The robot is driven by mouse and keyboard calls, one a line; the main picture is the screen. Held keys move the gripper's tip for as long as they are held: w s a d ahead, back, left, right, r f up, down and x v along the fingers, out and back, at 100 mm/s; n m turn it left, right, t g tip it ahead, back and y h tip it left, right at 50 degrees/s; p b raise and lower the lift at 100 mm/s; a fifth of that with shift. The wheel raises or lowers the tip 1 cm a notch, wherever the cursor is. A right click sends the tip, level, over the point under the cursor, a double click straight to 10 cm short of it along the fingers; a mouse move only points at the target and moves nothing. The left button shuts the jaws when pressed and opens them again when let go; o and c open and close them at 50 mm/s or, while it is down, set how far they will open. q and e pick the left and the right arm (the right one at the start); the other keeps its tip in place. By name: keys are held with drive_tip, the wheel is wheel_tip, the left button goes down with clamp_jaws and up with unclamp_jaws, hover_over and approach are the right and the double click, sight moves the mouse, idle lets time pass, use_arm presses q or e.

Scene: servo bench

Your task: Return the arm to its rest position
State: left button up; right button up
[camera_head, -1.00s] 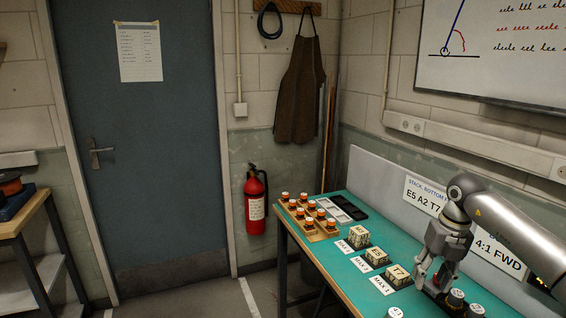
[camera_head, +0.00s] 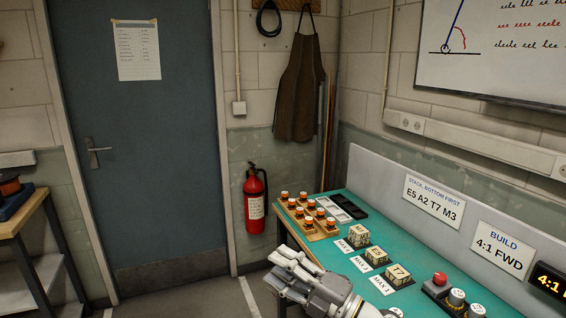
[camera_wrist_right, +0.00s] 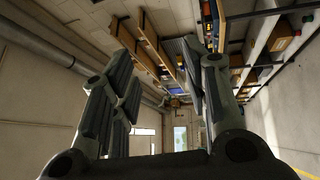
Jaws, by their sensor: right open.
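My right arm comes in at the bottom of the head view. Its gripper (camera_head: 284,276) is off the near left edge of the green bench (camera_head: 340,276), in front of the floor. In the right wrist view the two fingers of the gripper (camera_wrist_right: 158,100) stand apart with nothing between them. That view looks out across the room, with shelves and a far wall. My left gripper does not show in either view.
A fire extinguisher (camera_head: 255,204) hangs on the wall. A blue door (camera_head: 140,190) stands left, with open floor before it.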

drive_tip(key=s+d+f+m+t+h, duration=0.2)
drive_tip(key=s+d+f+m+h, duration=0.1)
drive_tip(key=d+f+m+h, duration=0.65)
drive_tip(key=s+d+f+m+t+h, duration=0.2)
drive_tip(key=s+d+f+m+h, duration=0.2)
drive_tip(key=d+m+h, duration=0.65)
drive_tip(key=s+f+m+g+y, duration=0.25)
drive_tip(key=s+f+g, duration=0.4)
drive_tip(key=s, duration=0.65)
drive_tip(key=s+f+m+g+y, duration=0.1)
drive_tip(key=s+f+m+g, duration=0.5)
drive_tip(key=s, duration=0.7)
wheel_tip(320, 180, down, 27)
drive_tip(key=n, duration=0.2)
drive_tip(key=s+d+f, duration=0.1)
drive_tip(key=s+f, duration=0.7)
drive_tip(key=s+d+f+g, duration=0.1)
drive_tip(key=s+d+f, duration=0.1)
drive_tip(key=s+f, duration=0.6)
drive_tip(key=shift+s+d+f, duration=0.15)
drive_tip(key=shift+s+d, duration=0.15)
drive_tip(key=shift+s, duration=0.45)
drive_tip(key=shift+g+h, duration=0.25)
drive_tip(key=shift+c, duration=0.4)
